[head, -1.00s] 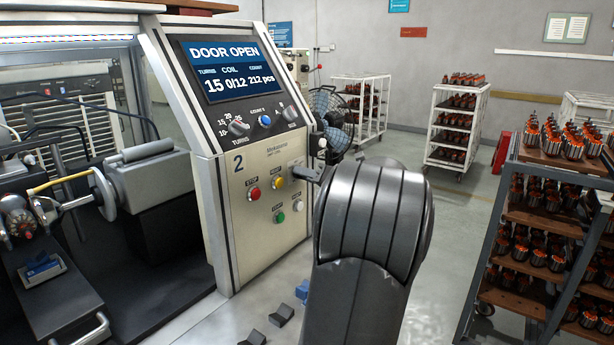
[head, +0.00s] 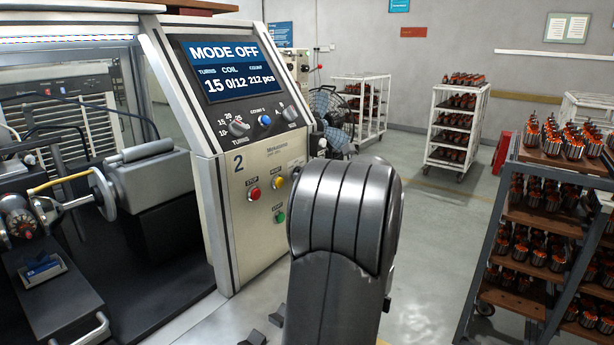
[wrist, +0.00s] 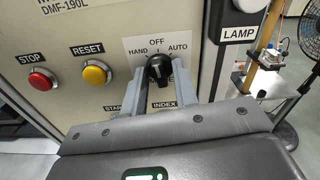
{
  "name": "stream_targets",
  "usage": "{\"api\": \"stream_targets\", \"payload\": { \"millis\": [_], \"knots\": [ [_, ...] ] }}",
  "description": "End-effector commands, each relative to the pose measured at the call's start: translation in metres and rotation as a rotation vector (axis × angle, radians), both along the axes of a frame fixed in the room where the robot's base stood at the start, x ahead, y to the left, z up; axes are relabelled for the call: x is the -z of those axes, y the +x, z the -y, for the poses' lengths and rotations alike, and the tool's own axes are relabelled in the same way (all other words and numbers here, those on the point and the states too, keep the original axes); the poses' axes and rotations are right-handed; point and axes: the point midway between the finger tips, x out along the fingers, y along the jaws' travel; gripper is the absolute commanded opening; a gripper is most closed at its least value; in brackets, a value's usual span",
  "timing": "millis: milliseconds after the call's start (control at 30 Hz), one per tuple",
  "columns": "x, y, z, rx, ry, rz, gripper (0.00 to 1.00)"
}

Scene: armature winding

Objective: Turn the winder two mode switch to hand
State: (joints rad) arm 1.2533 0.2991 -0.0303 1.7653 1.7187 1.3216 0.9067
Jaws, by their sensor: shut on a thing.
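The mode switch (wrist: 158,66) is a black rotary knob on winder two's cream panel, under the labels HAND, OFF and AUTO. Its white mark points up, near OFF. My gripper (wrist: 160,78) is shut on the knob, with one grey finger on each side. In the head view my arm hides the knob and the fingers. The winder two display (head: 228,70) reads MODE OFF, with 15 turns and coil 0/12.
The red STOP button (wrist: 39,80) and yellow RESET button (wrist: 96,73) are left of the switch. A lamp switch (wrist: 239,20) and a fan (wrist: 309,32) are to the right. A rack of armatures (head: 540,210) stands right of my arm, with floor between.

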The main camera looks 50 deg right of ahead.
Motion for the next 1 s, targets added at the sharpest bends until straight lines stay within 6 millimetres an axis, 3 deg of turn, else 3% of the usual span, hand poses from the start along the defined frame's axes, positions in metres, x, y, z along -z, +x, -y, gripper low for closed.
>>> {"api": "stream_targets", "payload": {
  "millis": [500,1000],
  "knots": [
    [0.0012,0.0,0.0001,-0.001,-0.447,-0.002,0.04],
    [0.0013,-0.0003,0.0003,-0.001,-0.638,-0.002,0.04]
  ]
}}
